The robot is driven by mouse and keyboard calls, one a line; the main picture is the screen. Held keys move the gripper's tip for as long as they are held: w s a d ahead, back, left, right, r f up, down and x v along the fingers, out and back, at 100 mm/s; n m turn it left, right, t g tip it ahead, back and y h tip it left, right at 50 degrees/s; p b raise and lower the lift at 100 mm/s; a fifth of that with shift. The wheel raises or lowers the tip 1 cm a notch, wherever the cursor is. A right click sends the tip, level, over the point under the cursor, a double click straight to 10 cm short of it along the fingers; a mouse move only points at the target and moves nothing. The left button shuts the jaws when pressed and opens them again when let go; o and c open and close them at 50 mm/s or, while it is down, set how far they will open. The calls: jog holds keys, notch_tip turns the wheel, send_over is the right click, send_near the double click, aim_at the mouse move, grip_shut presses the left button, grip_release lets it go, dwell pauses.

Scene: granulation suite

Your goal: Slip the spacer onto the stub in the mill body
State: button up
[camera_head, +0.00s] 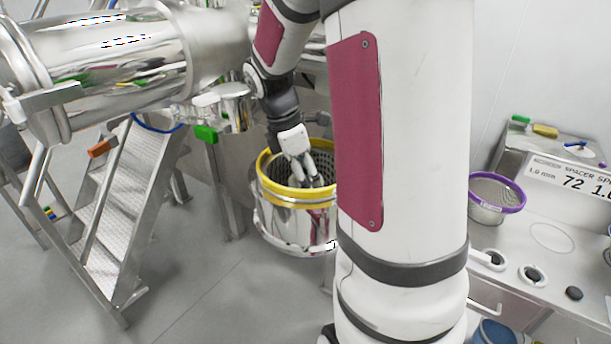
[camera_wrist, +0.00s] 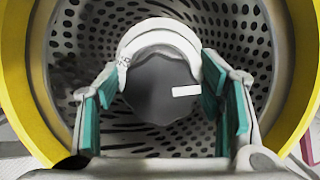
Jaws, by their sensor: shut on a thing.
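The mill body (camera_head: 292,222) is a shiny steel drum with a yellow rim and a perforated screen inside. My gripper (camera_head: 312,183) reaches down into its mouth. In the wrist view the fingers with teal pads (camera_wrist: 165,105) are shut on the spacer, a white ring (camera_wrist: 160,35) with small dark marks on its left side. A dark grey round face with a white bar, likely the stub (camera_wrist: 155,85), shows through the ring. I cannot tell whether the ring is around the stub or above it. The ring's lower part is hidden.
The yellow rim (camera_wrist: 38,80) surrounds the fingers closely. On the right bench are a purple-rimmed sieve basket (camera_head: 492,196), white rings (camera_head: 490,261) on dark seats, a dark disc (camera_head: 574,293) and a spacer sign (camera_head: 575,181). Metal steps (camera_head: 120,200) stand left; a steel vessel (camera_head: 110,60) is above.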

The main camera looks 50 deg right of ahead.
aim_at(291, 183)
dwell(0.4)
jog(key=o, duration=1.3)
jog(key=shift+o, duration=0.2)
jog(key=shift+r, duration=0.1)
jog(key=v, duration=1.1)
jog(key=shift+r, duration=0.4)
jog(key=s+a+m+t+y, duration=0.1)
jog(key=s+a+m+t, duration=0.2)
jog(key=s+a+m, duration=0.3)
jog(key=s+a+m+t+y, duration=0.1)
jog(key=s+a+m+t, duration=0.3)
jog(key=a, duration=1.1)
jog(key=shift+s+a+r+m+y, duration=0.15)
jog(key=shift+s+r+m+y, duration=0.25)
jog(key=shift+s+m, duration=0.55)
